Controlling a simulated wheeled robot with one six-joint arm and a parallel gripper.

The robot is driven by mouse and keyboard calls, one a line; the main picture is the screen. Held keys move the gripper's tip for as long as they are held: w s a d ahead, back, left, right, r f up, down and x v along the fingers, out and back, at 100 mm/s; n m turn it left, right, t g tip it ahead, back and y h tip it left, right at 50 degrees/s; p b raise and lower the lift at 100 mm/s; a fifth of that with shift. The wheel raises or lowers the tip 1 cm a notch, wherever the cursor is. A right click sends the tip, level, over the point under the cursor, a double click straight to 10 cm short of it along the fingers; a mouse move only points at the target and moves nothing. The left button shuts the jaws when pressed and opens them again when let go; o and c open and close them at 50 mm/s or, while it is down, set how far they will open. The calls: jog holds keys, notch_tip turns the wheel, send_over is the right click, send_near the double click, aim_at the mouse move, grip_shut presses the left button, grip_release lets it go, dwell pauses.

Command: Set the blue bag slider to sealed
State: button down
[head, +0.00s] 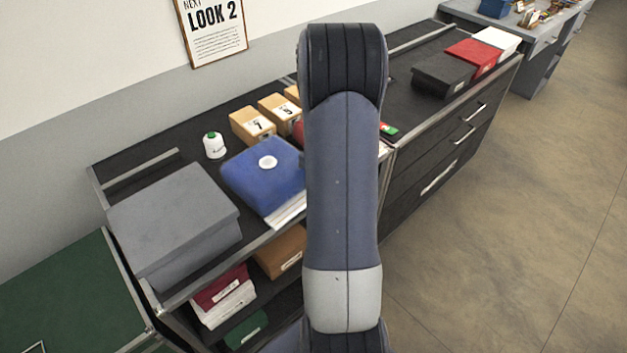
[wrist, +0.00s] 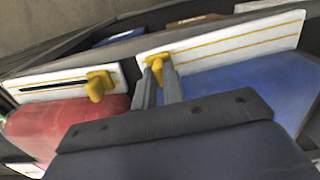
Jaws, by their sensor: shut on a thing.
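The blue bag (wrist: 232,90) lies at the right in the wrist view, with a white strip (wrist: 240,40) along its edge marked with yellow lines. Its yellow slider (wrist: 156,62) is at the left end of that strip. My gripper (wrist: 158,74) is shut on this slider, with one grey finger on each side. In the head view a blue bag-like item (head: 255,180) with a white round spot lies on the dark counter. My arm hides the gripper and the slider there.
A red bag (wrist: 65,130) lies to the left in the wrist view, with its own white strip and yellow slider (wrist: 99,85). On the counter stand a grey box (head: 172,215), a white spool (head: 214,145) and numbered tan boxes (head: 252,125). Floor at right is clear.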

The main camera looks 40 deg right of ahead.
jog(key=c, duration=1.5)
grip_release()
notch_tip(320, 180, up, 11)
jog(key=shift+f+b, duration=0.1)
jog(key=shift+b, duration=0.35)
notch_tip(320, 180, down, 11)
jog(key=shift+r+p, duration=0.1)
jog(key=shift+p, duration=0.35)
jog(key=shift+a, duration=0.5)
